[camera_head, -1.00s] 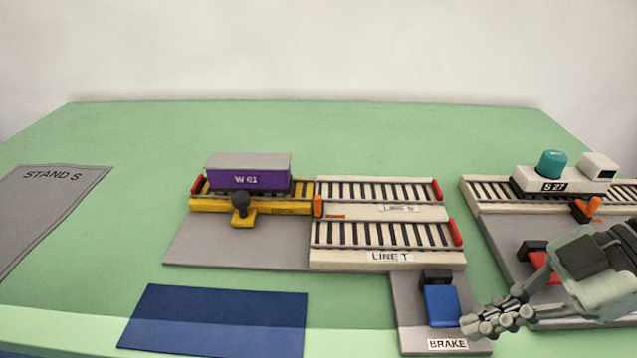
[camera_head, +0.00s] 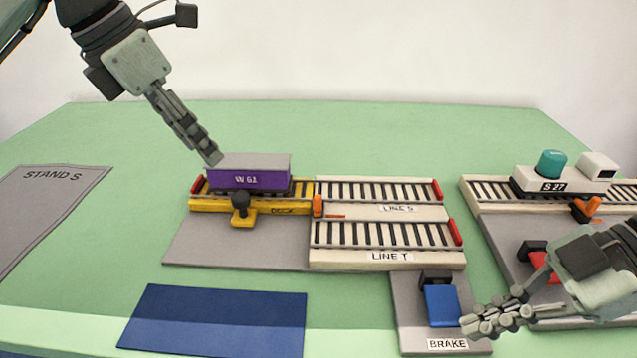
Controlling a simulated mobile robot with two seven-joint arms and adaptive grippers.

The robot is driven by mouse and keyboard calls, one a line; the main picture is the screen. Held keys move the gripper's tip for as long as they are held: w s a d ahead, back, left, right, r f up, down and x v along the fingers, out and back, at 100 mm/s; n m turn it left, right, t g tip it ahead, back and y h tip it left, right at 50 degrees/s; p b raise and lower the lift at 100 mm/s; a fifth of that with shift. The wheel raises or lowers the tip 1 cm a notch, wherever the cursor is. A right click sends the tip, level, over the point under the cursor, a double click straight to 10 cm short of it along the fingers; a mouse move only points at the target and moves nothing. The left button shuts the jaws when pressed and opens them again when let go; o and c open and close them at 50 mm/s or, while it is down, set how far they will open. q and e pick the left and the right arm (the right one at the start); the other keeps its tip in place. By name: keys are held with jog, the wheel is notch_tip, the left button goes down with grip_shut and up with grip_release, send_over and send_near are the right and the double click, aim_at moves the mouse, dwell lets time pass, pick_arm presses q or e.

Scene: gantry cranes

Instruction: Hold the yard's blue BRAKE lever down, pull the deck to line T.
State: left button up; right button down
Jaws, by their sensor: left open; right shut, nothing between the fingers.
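The blue BRAKE lever (camera_head: 440,305) stands on a grey base at the front, with a BRAKE label below it. My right gripper (camera_head: 470,328) is shut and empty, its tip at the lever's lower right edge; I cannot tell whether it presses it. The yellow deck (camera_head: 262,208) with a black knob (camera_head: 240,202) lines up with LINE S (camera_head: 375,190). A purple wagon W 61 (camera_head: 248,180) sits on the deck. LINE T (camera_head: 385,238) lies in front of LINE S. My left gripper (camera_head: 214,158) is open, its tip above or behind the wagon's left end.
An orange latch (camera_head: 318,206) stands between deck and LINE S. A second track at right carries wagon S 27 (camera_head: 560,182), with a red lever (camera_head: 545,270) partly behind my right arm. A blue mat (camera_head: 215,320) and STAND S (camera_head: 45,205) lie left.

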aim_at(239, 196)
pick_arm(q)
jog(key=shift+w+a+f, duration=0.15)
jog(key=x, duration=1.2)
jog(key=shift+a, duration=0.1)
grip_shut()
dwell(0.3)
